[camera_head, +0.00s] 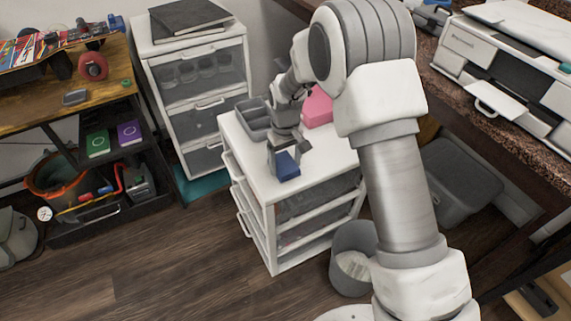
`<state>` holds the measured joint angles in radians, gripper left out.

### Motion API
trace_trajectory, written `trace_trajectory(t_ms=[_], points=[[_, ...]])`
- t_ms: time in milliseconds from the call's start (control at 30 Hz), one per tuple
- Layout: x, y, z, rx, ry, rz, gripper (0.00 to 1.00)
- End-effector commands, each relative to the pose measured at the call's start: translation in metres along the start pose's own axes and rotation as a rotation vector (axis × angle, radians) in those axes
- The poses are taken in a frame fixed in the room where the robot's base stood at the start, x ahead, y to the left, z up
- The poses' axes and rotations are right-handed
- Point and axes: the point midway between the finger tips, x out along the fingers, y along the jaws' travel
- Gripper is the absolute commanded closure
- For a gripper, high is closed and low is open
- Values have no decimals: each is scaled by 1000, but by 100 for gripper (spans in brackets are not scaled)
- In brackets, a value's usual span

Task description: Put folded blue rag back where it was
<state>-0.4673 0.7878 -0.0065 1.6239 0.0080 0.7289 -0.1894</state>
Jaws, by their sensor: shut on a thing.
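The folded blue rag (287,166) shows as a small dark blue block at the front of the white drawer unit's top (254,172). My gripper (285,160) reaches down over the top and is shut on the rag. The fingertips are small and partly hidden by the gripper body. I cannot tell whether the rag touches the surface or is held just above it.
A grey divided tray (253,121) and a pink object (318,107) are on the same top, near my arm. A taller drawer unit (200,92) stands behind left. A grey waste bin (353,272) stands at the right. The floor at front left is clear.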

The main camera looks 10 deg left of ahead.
Motion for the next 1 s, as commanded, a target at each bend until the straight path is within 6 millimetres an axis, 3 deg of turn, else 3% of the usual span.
trace_trajectory(t_ms=[267, 300, 367, 733, 1000], points=[[3, 0, 0, 0, 1, 0, 81], [2, 0, 0, 0, 1, 1, 13], [2, 0, 0, 0, 1, 0, 2], [-8, 0, -1, 0, 2, 1, 0], [-63, 1, -1, 0, 5, 1, 0]])
